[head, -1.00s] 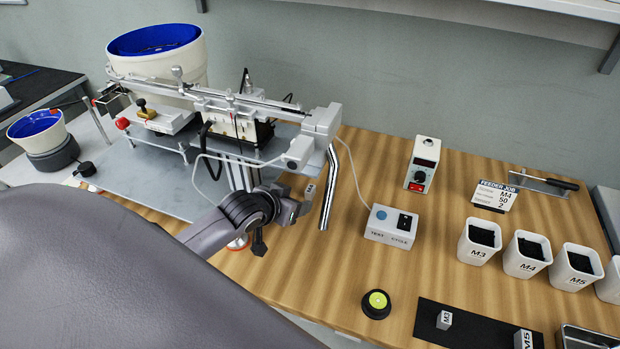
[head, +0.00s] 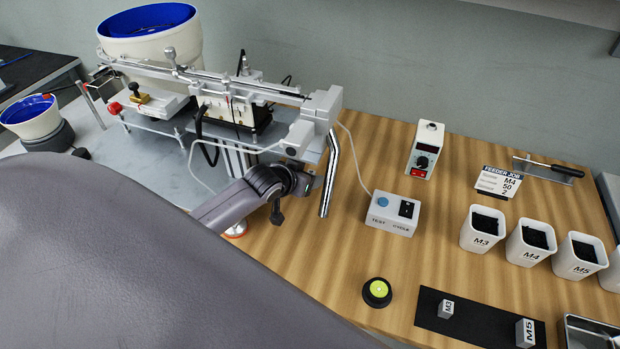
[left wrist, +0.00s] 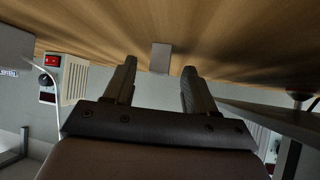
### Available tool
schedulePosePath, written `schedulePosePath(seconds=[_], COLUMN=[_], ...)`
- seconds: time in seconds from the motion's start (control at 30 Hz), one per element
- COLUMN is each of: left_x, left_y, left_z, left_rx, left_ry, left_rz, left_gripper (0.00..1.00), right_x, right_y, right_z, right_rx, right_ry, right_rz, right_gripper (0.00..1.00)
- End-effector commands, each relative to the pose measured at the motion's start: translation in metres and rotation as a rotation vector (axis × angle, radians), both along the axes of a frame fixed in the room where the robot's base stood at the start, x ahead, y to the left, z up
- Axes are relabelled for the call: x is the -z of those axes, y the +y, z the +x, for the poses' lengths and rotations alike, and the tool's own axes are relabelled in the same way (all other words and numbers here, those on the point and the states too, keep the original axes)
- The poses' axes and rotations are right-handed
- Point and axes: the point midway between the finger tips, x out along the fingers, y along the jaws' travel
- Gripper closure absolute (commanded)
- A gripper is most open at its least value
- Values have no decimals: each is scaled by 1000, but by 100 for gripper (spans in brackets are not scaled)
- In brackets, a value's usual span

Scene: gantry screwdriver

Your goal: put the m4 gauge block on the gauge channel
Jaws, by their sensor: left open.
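My left gripper shows open in the left wrist view (left wrist: 158,75). A small plain grey block (left wrist: 160,57) appears just beyond and between its fingertips, with gaps on both sides; no label is readable, so I cannot tell if it is the M4 gauge block. In the head view my left arm reaches to the end of the feeder rail (head: 225,88), and its fingers are mostly hidden near the bent metal tube (head: 328,180). No block marked M4 shows on the black mat (head: 480,325). I cannot tell which part is the gauge channel. My right gripper is not in view.
The mat carries an M3 block (head: 446,309) and an M5 block (head: 525,333). A test-cycle box (head: 392,213), a controller (head: 425,150), a green-topped knob (head: 377,292) and labelled cups (head: 530,243) stand on the table. Clear wood lies between box and cups.

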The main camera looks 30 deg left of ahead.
Motion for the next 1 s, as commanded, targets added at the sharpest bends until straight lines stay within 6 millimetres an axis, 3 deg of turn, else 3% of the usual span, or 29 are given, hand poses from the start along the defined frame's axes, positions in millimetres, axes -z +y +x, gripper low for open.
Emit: schedulePosePath(seconds=[0.37,0.57,1.0], left_x=[5,5,2], left_y=[0,0,0], left_z=[7,6,7], left_rx=[1,1,1], left_ry=[0,0,-1], left_rz=[-1,-1,-1], left_gripper=[44,100,100], right_x=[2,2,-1], right_y=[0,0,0], right_z=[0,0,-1], right_rx=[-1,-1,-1], right_ry=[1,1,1], right_rz=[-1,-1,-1], right_gripper=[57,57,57])
